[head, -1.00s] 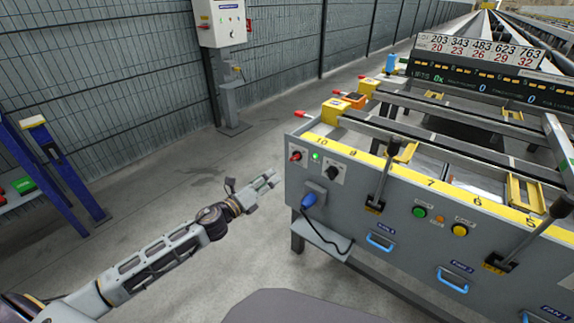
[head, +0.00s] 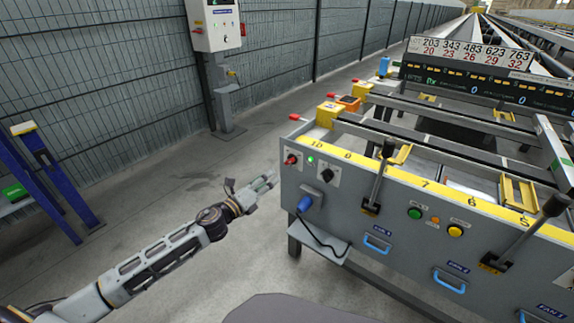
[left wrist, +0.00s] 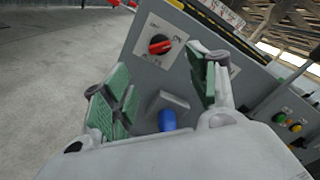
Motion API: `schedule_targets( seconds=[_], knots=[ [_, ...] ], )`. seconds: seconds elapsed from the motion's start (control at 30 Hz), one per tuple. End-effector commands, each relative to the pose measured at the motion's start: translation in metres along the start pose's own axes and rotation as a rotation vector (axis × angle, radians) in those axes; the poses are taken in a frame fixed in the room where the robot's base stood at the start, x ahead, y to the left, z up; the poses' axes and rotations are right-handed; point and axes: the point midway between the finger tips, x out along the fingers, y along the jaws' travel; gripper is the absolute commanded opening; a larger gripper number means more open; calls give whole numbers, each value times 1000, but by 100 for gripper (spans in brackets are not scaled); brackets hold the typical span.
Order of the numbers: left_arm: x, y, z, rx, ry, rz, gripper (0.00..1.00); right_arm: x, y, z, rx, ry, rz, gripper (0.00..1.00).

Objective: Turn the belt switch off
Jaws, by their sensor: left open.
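A red rotary switch (head: 290,159) sits on a pale plate at the left end of the grey control panel (head: 335,209). A green lamp (head: 310,160) and a black rotary knob (head: 327,175) are to its right. I cannot read which label names the belt. My left gripper (head: 267,181) is open and empty, just left of the panel's edge and a little below the red switch. In the left wrist view the red switch (left wrist: 159,44) shows between the green-padded fingers (left wrist: 160,82), ahead of them and apart. My right gripper is out of view.
A blue plug (head: 305,204) with a black cable sticks out below the switches. Black-knobbed levers (head: 379,178) stand up from the panel front. A white control box (head: 213,24) stands by the fence. Floor left of the panel is clear.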

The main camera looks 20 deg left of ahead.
Motion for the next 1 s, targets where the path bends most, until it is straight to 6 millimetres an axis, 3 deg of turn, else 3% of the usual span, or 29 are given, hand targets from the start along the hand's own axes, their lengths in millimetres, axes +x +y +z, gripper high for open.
schedule_targets(
  seconds=[1.0],
  knots=[
    [57,0,0,0,0,0,59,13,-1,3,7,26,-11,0]
  ],
)
